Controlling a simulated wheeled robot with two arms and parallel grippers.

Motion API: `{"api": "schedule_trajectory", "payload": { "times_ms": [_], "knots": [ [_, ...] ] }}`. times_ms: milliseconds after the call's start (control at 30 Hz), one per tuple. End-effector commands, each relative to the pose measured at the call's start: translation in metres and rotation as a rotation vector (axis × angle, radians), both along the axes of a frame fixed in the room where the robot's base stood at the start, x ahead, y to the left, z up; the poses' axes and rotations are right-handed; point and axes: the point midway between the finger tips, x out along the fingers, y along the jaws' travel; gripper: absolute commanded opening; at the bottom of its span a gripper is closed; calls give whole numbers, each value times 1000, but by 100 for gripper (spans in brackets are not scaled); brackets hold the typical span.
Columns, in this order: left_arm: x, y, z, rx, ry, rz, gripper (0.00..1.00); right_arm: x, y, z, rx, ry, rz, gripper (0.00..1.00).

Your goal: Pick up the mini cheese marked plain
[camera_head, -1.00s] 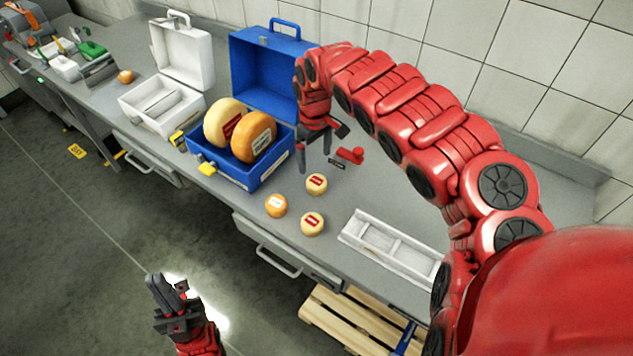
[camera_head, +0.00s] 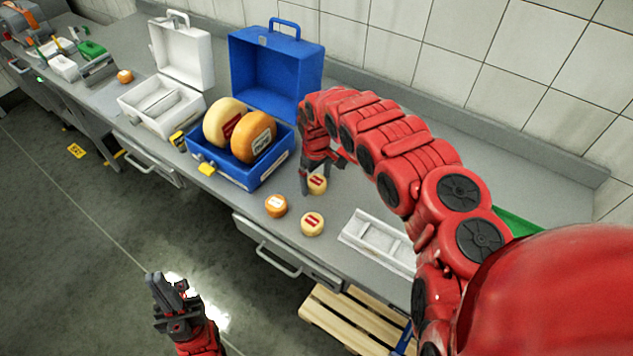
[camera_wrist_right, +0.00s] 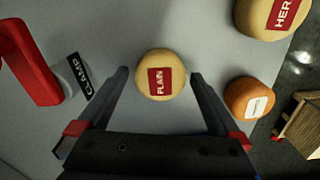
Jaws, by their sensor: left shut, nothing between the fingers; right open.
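The mini cheese marked PLAIN (camera_wrist_right: 160,75) is pale yellow with a red label. In the right wrist view it shows between the two fingertips of my open right gripper (camera_wrist_right: 160,78), with a gap on each side. In the head view my right gripper (camera_head: 317,178) points down at this cheese (camera_head: 318,185), partly covering it. I cannot tell how far above the counter the fingertips are. My left gripper (camera_head: 168,300) is shut and empty, low over the floor in front of the counter.
A pale cheese labelled HER... (camera_wrist_right: 275,14) and an orange cheese (camera_wrist_right: 250,98) lie close by. A red clamp (camera_wrist_right: 28,65) stands on the other side. A blue case (camera_head: 222,178) with two large wheels, a white case (camera_head: 140,112) and a white divided tray (camera_head: 375,240) share the counter.

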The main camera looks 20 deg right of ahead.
Motion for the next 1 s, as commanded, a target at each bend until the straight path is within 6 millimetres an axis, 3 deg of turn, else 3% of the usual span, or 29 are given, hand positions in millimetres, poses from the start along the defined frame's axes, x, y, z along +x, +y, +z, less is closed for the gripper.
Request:
{"api": "schedule_trajectory", "payload": {
  "times_ms": [333,800,1000],
  "knots": [
    [0,0,1,0,0,0,0,-1,0,-6,0,1,0,100],
    [0,0,1,0,0,0,0,0,0,-5,0,1,0,15],
    [0,0,1,0,0,0,0,-1,0,-5,0,1,0,13]
  ]
}}
